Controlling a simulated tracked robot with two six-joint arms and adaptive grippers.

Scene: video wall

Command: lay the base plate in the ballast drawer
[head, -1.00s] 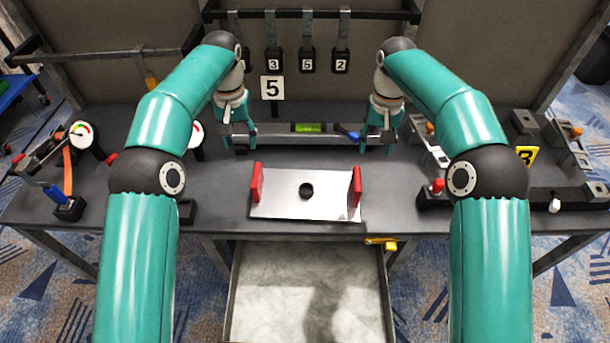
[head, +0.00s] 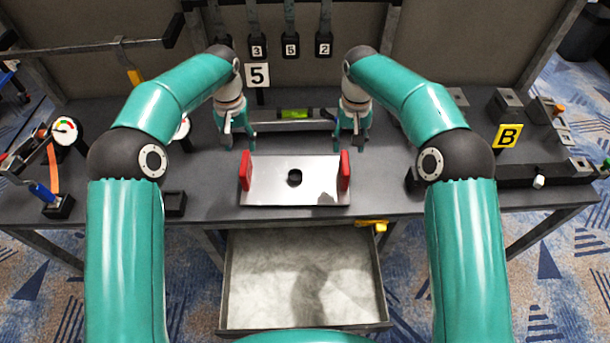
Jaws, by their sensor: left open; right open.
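The base plate (head: 318,187) is a pale metal sheet with a dark round hole in its middle and a red upright handle at each end. It lies flat on the dark bench top near the front edge. The ballast drawer (head: 302,328) is pulled out below it, its pale grey floor bare. My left gripper (head: 238,142) is open and empty, just behind the left red handle (head: 246,170). My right gripper (head: 350,145) is open and empty, just behind the right red handle (head: 344,170). Neither appears to touch a handle.
A level with a green vial (head: 295,114) lies behind the plate, between my grippers. A yellow item (head: 373,225) sits at the bench edge by the drawer's right corner. Gauges (head: 67,130) stand at left.

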